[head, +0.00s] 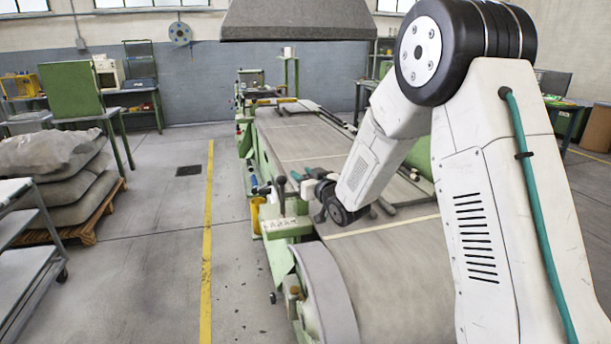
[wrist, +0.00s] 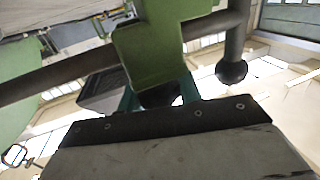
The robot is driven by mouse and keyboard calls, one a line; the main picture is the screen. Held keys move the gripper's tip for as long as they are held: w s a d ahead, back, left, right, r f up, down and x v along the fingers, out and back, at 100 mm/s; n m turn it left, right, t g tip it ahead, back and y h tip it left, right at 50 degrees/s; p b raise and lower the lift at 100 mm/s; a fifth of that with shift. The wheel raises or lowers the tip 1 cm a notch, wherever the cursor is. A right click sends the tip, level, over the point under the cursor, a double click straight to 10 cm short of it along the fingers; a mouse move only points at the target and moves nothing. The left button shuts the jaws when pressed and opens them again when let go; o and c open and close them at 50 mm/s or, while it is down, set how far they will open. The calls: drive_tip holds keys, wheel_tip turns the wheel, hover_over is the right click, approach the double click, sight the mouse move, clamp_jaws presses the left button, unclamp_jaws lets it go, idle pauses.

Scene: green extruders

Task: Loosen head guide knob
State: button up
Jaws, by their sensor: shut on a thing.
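The green extruder line (head: 250,150) runs away from me, with a grey belt on top. My gripper (head: 308,180) is at its near left edge, beside the guide hardware; my wrist partly hides the contact. In the wrist view, my gripper (wrist: 155,97) shows teal fingers either side of a dark knob (wrist: 160,94) under a green block (wrist: 150,45). The fingers are shut on this knob, which I take as the head guide knob. Its far side is hidden, and I cannot tell how far it is turned.
A grey bar (wrist: 60,78) passes by the green block. A lever with a black ball end (wrist: 232,70) hangs close on the right. A large roller (head: 325,290) is nearer me. The floor left of the machine, along the yellow line (head: 207,230), is clear.

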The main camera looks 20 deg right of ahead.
drive_tip(key=shift+n+y, duration=0.4)
drive_tip(key=shift+y, duration=0.2)
drive_tip(key=o, duration=1)
drive_tip(key=shift+v, duration=3.95)
drive_tip(key=shift+r, duration=0.1)
